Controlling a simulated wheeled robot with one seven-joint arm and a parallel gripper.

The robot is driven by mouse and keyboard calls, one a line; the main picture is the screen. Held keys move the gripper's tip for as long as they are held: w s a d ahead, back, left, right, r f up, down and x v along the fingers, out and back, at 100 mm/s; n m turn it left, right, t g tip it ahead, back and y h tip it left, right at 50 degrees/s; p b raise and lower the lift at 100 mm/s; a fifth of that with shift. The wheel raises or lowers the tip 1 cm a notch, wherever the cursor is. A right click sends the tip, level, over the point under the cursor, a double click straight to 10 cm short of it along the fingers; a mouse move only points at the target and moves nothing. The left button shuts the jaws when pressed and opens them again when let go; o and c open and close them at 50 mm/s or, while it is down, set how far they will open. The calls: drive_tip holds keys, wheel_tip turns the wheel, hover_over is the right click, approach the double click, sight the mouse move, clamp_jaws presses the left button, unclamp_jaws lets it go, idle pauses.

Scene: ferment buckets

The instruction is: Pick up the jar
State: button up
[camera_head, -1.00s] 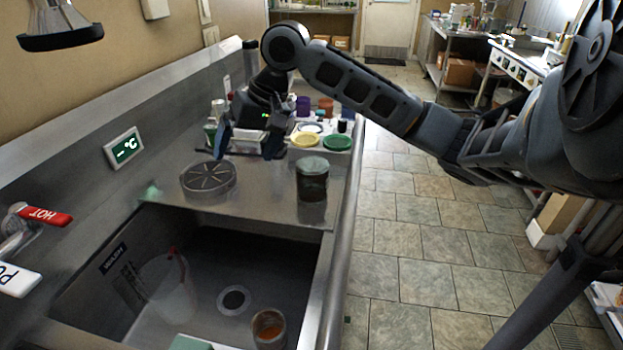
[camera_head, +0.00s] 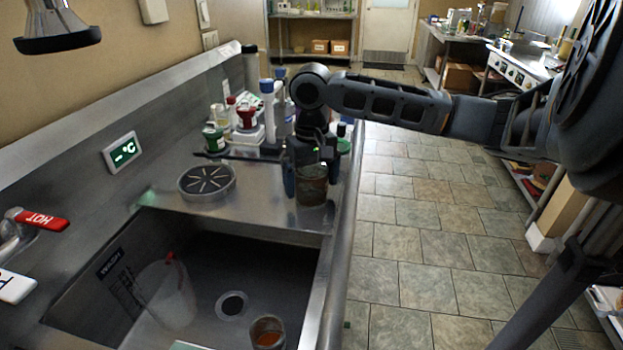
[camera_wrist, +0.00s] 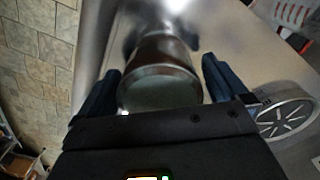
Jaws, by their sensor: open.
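A dark brownish jar (camera_head: 312,185) stands upright on the steel counter, behind the right part of the sink. In the wrist view the jar (camera_wrist: 160,92) shows a pale greenish top and lies between the two blue fingers. My gripper (camera_head: 311,186) is open, with one finger on each side of the jar; the wrist view also shows my gripper (camera_wrist: 160,85) with a gap at the left finger. I cannot tell whether either finger touches the jar. A second small jar (camera_head: 267,333) with orange contents is in the sink.
A round slotted metal disc (camera_head: 207,182) lies on the counter left of the jar. Bottles and a red-topped container (camera_head: 246,118) stand behind. The sink (camera_head: 228,260) in front holds a clear pitcher (camera_head: 166,293). The counter's right edge is close to the jar.

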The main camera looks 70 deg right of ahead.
drive_tip(key=shift+f, duration=1.05)
drive_tip(key=c, duration=1.1)
drive_tip(key=shift+r, duration=0.1)
